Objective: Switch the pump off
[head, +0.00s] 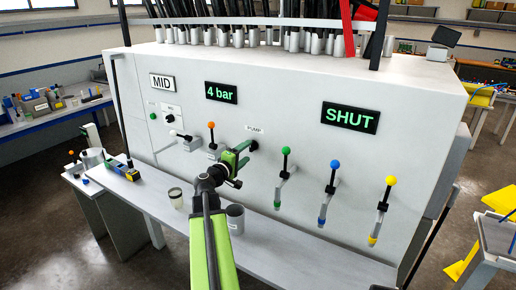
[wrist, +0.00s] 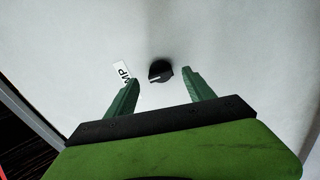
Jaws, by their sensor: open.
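The pump knob (wrist: 160,71) is a small black rotary knob with a pale pointer mark, on the white panel. Its setting is too small to read. The "PUMP" label (head: 255,129) is above it in the head view, and part of it shows in the wrist view (wrist: 123,72). My gripper (wrist: 160,78) is open and empty, with the knob between its green fingertips, seemingly not touching them. In the head view my gripper (head: 243,155) is in front of the panel, just left of the knob (head: 253,146).
Levers with orange (head: 211,125), green (head: 286,151), blue (head: 335,165) and yellow (head: 391,181) tops are on the panel. Displays read "MID" (head: 162,82), "4 bar" (head: 221,93) and "SHUT" (head: 350,117). A glass jar (head: 176,198) and grey cup (head: 235,219) stand on the ledge below.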

